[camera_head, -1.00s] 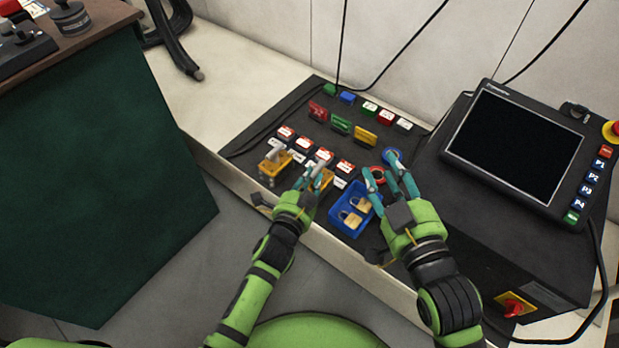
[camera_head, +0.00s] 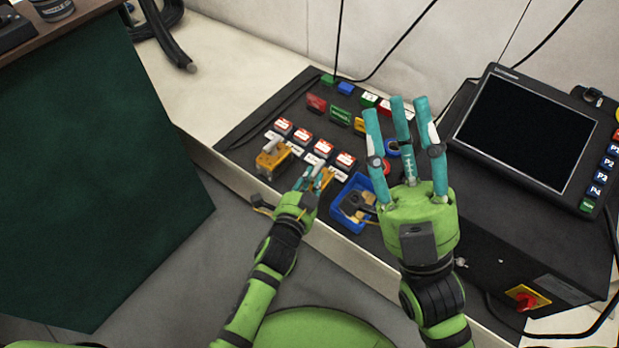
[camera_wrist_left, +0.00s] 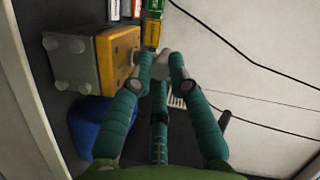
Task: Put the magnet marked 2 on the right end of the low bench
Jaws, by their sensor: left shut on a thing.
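Two orange blocks with grey handles, which look like the magnets, are on the black mat of the low bench (camera_head: 225,55). The free magnet (camera_head: 270,160) stands left of my left gripper (camera_head: 312,178). That gripper is shut on the pale handle of the other magnet (camera_wrist_left: 119,55), whose grey body and feet show in the left wrist view. I cannot tell in the head view whether it is lifted. No number is legible on either magnet. My right gripper (camera_head: 397,108) is open and empty, its fingers spread above the bench's right part.
A blue bin (camera_head: 338,212) is between the grippers, its contents partly hidden. Red-and-white blocks (camera_head: 303,137) and coloured tags (camera_head: 341,115) fill the mat. A screen console (camera_head: 525,125) stands at right, a green-sided table (camera_head: 100,170) at left. Cables hang behind.

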